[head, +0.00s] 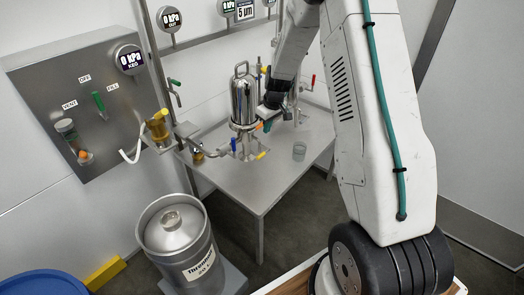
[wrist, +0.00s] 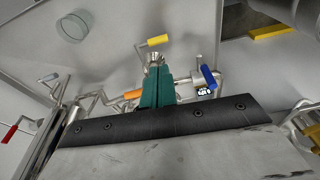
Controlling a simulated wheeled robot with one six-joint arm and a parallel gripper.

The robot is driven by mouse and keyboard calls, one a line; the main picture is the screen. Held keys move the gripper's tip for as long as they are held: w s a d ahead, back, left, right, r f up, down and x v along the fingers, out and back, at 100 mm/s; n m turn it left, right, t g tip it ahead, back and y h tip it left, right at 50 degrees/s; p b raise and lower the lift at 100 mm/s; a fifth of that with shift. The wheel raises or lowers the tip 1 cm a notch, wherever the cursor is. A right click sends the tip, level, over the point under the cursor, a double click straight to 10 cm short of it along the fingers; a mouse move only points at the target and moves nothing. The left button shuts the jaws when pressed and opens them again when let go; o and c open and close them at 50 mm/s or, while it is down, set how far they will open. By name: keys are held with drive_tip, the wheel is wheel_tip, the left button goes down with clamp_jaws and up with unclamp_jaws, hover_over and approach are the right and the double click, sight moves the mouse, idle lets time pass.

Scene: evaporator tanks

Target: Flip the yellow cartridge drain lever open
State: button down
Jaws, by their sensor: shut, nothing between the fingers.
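The yellow drain lever (head: 262,155) sticks out low to the right beneath the shiny steel cartridge housing (head: 243,102). In the wrist view the yellow lever (wrist: 158,41) lies just past my fingertips, on a small steel fitting. My gripper (head: 267,124) is beside the lower right of the housing, above the yellow lever in the head picture. In the wrist view its teal fingers (wrist: 157,88) are together and empty. I cannot tell whether they touch the fitting; a gap to the lever's yellow handle shows.
An orange lever (wrist: 132,94) is close left of my fingers and a blue lever (wrist: 208,76) close right. A clear beaker (head: 299,151) stands on the steel table (head: 262,192). A red lever (head: 313,81) is farther right. A steel keg (head: 180,240) stands on the left.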

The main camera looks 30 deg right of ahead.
sight(261, 155)
drive_tip(key=shift+w+d+n, duration=0.1)
drive_tip(key=shift+n, duration=0.2)
drive_tip(key=f, duration=0.4)
drive_tip(key=w+f, duration=0.1)
drive_tip(key=f, duration=0.4)
drive_tip(key=w+a+f, duration=0.1)
drive_tip(key=f, duration=0.3)
drive_tip(key=shift+w+f, duration=0.25)
drive_tip(key=shift+f, duration=0.15)
